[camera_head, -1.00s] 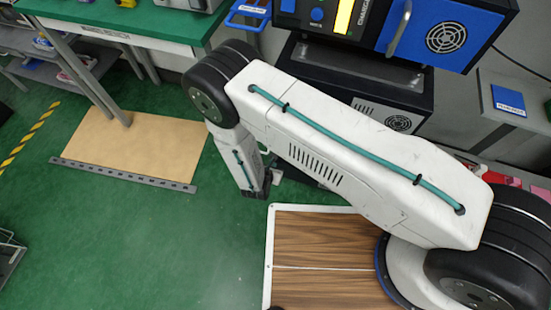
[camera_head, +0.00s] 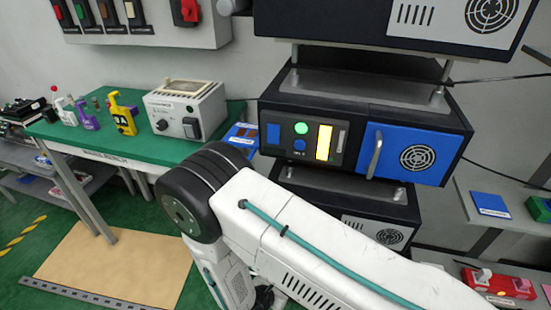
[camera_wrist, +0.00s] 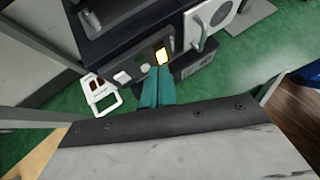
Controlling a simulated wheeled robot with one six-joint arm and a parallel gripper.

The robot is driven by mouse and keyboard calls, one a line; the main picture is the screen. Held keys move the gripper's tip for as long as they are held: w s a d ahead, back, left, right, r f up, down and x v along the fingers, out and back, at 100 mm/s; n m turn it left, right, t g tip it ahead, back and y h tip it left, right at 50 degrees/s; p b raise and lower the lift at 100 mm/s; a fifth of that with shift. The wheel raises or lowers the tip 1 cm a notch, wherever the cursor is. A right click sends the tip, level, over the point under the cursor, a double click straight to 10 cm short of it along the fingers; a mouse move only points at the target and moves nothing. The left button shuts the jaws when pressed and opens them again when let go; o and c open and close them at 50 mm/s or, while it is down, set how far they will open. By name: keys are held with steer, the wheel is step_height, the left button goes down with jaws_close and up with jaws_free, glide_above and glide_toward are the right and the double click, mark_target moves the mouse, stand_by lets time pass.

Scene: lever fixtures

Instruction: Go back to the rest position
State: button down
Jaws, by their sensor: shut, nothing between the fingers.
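My gripper (camera_wrist: 158,72) shows in the wrist view as two teal fingers pressed together with nothing between them. In the wrist view it points toward the dark machine (camera_wrist: 150,35) with the lit yellow panel and white handle, and it appears apart from it. In the head view my white arm with black joints reaches from the lower right to the middle and bends down. The gripper itself cannot be made out there. The dark machine (camera_head: 365,120) with a blue door stands behind the arm.
A green-topped bench (camera_head: 105,140) at the left bears a grey box (camera_head: 187,112) and small levers. A wall panel (camera_head: 140,22) with switches hangs above. A tan board (camera_head: 120,265) lies on the floor.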

steer(key=d+r+m+g+h, duration=0.1)
steer(key=d+r+m+g, duration=0.3)
steer(key=r, duration=0.6)
steer(key=d+r+m+g+h, duration=0.15)
steer(key=d+r+m, duration=0.35)
steer(key=r, duration=0.5)
steer(key=d+r+m+g, duration=0.3)
steer(key=r+m, duration=0.3)
steer(key=r, duration=0.4)
steer(key=s+d+r+m+y, duration=0.3)
steer(key=s+d+r+m, duration=0.1)
steer(key=r, duration=0.4)
steer(key=s+d+r+m+t+y, duration=0.1)
steer(key=s+d+r+m+y, duration=0.2)
steer(key=r, duration=0.5)
steer(key=s+d+r+m+y, duration=0.3)
steer(key=s+d+r+m, duration=0.2)
steer(key=s+r, duration=0.3)
steer(key=shift+s+m, duration=0.55)
steer(key=shift+m, duration=0.15)
steer(key=shift+d+t+y, duration=0.15)
steer(key=shift+t+y, duration=0.1)
